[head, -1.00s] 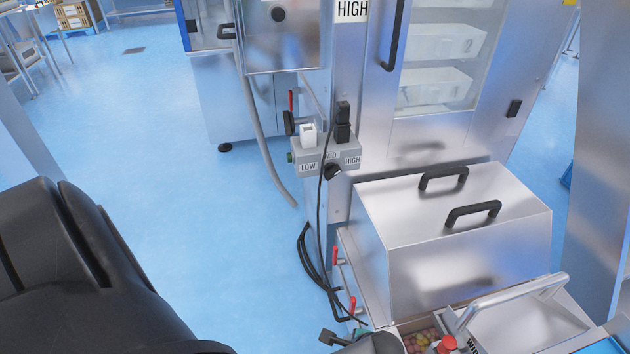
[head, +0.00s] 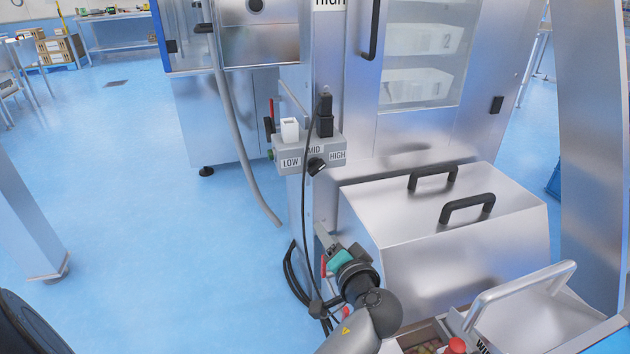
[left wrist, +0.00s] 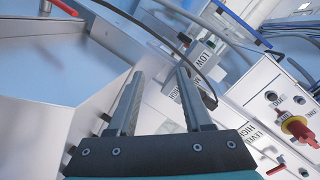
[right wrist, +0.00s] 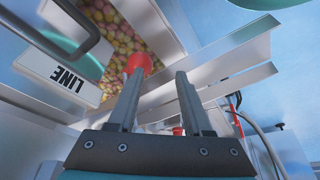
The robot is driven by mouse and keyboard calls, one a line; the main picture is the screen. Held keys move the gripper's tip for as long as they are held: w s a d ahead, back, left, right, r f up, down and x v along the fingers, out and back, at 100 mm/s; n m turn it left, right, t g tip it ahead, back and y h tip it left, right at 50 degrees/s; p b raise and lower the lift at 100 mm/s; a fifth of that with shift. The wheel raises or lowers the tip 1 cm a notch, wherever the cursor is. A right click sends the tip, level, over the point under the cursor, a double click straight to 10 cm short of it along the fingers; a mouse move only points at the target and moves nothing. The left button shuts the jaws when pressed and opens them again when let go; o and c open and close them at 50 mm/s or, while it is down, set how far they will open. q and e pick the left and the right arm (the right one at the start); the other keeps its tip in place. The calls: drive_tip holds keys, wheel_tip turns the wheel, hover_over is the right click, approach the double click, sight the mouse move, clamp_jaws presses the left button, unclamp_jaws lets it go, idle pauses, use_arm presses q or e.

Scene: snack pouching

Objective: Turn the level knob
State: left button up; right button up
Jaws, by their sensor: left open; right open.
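The level knob (head: 316,166) is small and black, on the front of a grey box (head: 283,154) marked LOW, MID and HIGH, in the head view. Its exact setting is too small to read. My left gripper (head: 323,236) is below the box in the head view, apart from the knob. In the left wrist view its jaws (left wrist: 160,75) are open and empty, with the labelled box (left wrist: 204,47) ahead and to the right. My right gripper (right wrist: 159,76) is open in the right wrist view, near a red cap (right wrist: 139,64); I see nothing held.
A white plug (head: 289,130) and a black plug (head: 325,123) with a hanging cable stand on the box. A steel hood with black handles (head: 467,207) is at the right. Open blue floor (head: 150,200) lies left. A red and yellow switch (left wrist: 297,127) shows in the left wrist view.

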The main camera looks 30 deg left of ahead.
use_arm(q)
drive_tip(key=w+r+t+y, duration=0.2)
drive_tip(key=w+r, duration=0.1)
drive_tip(key=r, duration=0.2)
drive_tip(key=b, duration=0.3)
approach(318, 170)
drive_tip(key=x, duration=0.6)
drive_tip(key=shift+w+a, duration=0.1)
drive_tip(key=shift+x, duration=0.85)
drive_tip(key=shift+w+a, duration=0.45)
drive_tip(key=shift+a, duration=0.1)
use_arm(e)
drive_tip(key=shift+w+a+r+t+y, duration=0.25)
drive_tip(key=shift+w+a+r+t, duration=0.4)
drive_tip(key=shift+r, duration=0.2)
drive_tip(key=shift+w+a+r+t+y, duration=0.25)
drive_tip(key=shift+w+a+r+t, duration=0.35)
drive_tip(key=shift+r, duration=0.2)
drive_tip(key=shift+s, duration=0.1)
use_arm(q)
drive_tip(key=shift+c, duration=0.2)
clamp_jaws()
use_arm(e)
drive_tip(key=shift+d, duration=0.1)
